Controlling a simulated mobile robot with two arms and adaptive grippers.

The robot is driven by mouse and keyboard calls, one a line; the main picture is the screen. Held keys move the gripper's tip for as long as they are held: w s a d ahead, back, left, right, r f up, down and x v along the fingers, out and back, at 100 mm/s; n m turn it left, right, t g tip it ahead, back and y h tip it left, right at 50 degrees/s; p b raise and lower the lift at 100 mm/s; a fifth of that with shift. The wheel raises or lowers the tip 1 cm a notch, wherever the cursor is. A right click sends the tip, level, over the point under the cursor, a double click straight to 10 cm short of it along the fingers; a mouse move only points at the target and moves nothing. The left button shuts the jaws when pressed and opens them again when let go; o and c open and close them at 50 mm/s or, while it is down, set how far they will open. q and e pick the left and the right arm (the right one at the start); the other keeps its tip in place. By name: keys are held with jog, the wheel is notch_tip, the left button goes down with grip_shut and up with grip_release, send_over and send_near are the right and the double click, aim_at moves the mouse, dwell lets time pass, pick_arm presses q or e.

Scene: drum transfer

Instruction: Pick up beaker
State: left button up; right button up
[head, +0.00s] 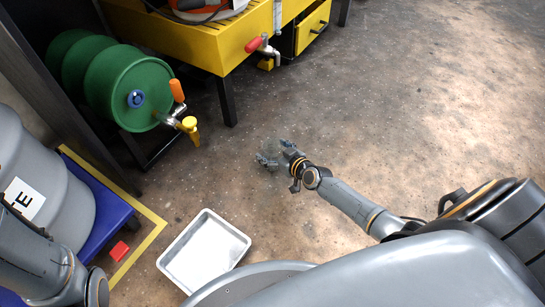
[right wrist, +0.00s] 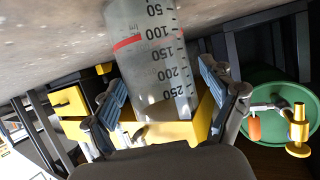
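The beaker (right wrist: 155,65) is a clear cylinder with dark volume marks and a red band. In the right wrist view it sits between the two fingers of my right gripper (right wrist: 163,95), with the pads against its sides. In the head view my right gripper (head: 277,155) is over the open floor, and the clear beaker (head: 268,152) is faint and hard to make out between its fingers. My left arm shows at the lower left of the head view, but its gripper is out of the picture.
A yellow bench (head: 215,45) stands behind. A white tray (head: 204,252) lies on the floor. A grey drum (head: 35,170) and a red block (head: 119,250) are at left. The floor at right is clear.

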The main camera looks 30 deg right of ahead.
jog(key=c, duration=0.8)
jog(key=shift+r, duration=0.1)
